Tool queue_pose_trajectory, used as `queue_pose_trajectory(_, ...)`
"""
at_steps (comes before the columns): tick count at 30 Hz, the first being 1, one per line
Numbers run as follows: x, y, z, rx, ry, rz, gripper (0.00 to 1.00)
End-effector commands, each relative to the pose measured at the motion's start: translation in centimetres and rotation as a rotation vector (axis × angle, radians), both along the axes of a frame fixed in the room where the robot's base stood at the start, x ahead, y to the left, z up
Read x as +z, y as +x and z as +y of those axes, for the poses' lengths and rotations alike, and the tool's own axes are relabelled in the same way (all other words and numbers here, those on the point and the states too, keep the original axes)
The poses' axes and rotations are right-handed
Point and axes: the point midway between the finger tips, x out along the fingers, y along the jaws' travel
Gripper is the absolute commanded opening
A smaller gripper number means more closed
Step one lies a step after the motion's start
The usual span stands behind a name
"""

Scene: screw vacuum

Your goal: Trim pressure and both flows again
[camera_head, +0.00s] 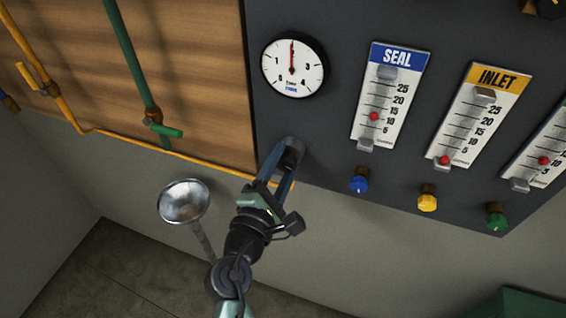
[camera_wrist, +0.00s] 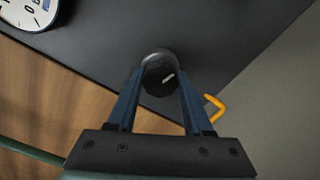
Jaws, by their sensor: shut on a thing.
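My gripper (camera_head: 278,166) is shut on a dark round knob below the pressure gauge on the dark panel. The knob (camera_wrist: 160,76) shows between the blue fingers in the wrist view, with a pale mark on its face. The round white gauge (camera_head: 293,68) has its needle pointing nearly straight up. The SEAL flow meter (camera_head: 390,95) has its red ball near 10. The INLET flow meter (camera_head: 477,115) has its red ball low, near the bottom of its scale. A blue knob (camera_head: 359,182) sits under SEAL and a yellow knob (camera_head: 427,201) under INLET.
A third meter (camera_head: 543,150) is cut off at the right edge, with a green knob (camera_head: 496,218) below it. A metal funnel (camera_head: 184,202) stands left of my arm. Yellow and green pipes (camera_head: 130,55) run along the wooden board at left.

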Motion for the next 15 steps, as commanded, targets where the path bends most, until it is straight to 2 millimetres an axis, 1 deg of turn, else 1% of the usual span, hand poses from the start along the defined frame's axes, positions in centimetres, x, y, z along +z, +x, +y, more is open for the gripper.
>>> queue_pose_trajectory(3,-0.03,-0.02,-0.02,0.000,-0.001,0.001,0.00)
queue_pose_trajectory(4,-0.03,-0.02,-0.02,0.000,-0.001,0.001,0.56)
queue_pose_trajectory(8,-0.03,-0.02,-0.02,0.000,-0.001,0.001,0.79)
queue_pose_trajectory(9,-0.03,-0.02,-0.02,0.000,-0.002,0.001,0.81)
queue_pose_trajectory(15,-0.02,0.00,-0.01,0.000,-0.002,0.001,0.81)
